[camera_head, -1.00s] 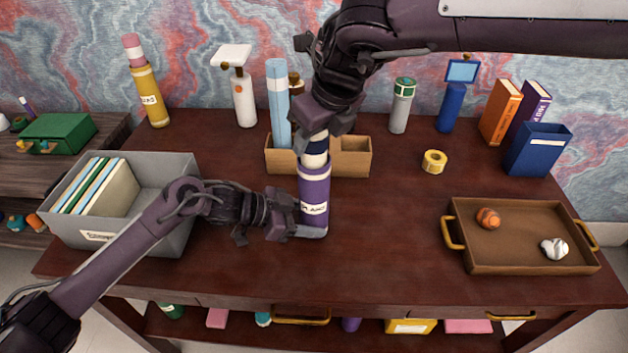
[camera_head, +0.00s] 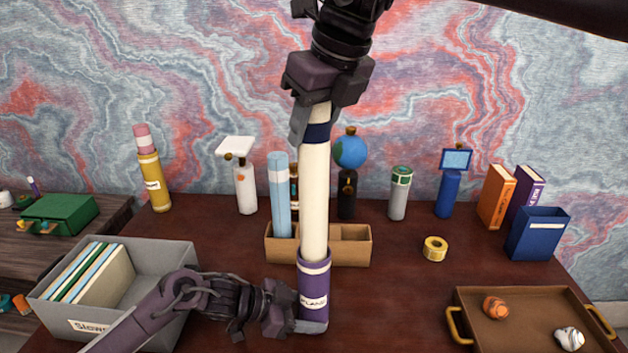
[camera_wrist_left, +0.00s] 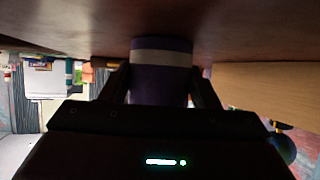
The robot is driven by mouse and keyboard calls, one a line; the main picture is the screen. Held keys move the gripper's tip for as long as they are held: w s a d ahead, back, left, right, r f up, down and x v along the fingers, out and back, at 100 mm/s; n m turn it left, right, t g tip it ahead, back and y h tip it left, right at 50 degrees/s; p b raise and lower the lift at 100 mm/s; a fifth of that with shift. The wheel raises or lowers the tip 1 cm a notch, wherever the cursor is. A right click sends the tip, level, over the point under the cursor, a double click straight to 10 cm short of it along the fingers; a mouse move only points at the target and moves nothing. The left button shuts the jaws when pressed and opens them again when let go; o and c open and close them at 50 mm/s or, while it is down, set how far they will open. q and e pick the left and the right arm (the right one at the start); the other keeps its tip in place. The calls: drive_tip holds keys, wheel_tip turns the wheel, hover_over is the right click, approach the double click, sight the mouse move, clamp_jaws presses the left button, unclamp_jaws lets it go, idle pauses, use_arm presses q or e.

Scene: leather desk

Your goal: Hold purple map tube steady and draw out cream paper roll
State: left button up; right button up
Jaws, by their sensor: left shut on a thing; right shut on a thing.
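The purple map tube (camera_head: 313,281) stands upright on the desk near the middle, with a white label on its front. My left gripper (camera_head: 306,326) is shut on its lower part from the left. The tube also shows between the fingers in the left wrist view (camera_wrist_left: 161,80). The cream paper roll (camera_head: 314,200) stands up out of the tube's mouth, with a dark blue band near its top. My right gripper (camera_head: 313,115) is shut on the top of the roll from above. The roll's lower end is hidden in the tube or at its rim.
A wooden divided box (camera_head: 350,252) stands just behind the tube, holding a light blue roll (camera_head: 280,195). A grey bin (camera_head: 160,258) with folders is at left. A brown tray (camera_head: 520,330) and yellow tape (camera_head: 435,248) are at right. Desk between is clear.

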wheel_tip(320, 180, up, 9)
drive_tip(key=shift+r, duration=0.1)
idle(0.3)
use_arm(q)
drive_tip(key=o, duration=0.8)
drive_tip(key=shift+o, duration=0.2)
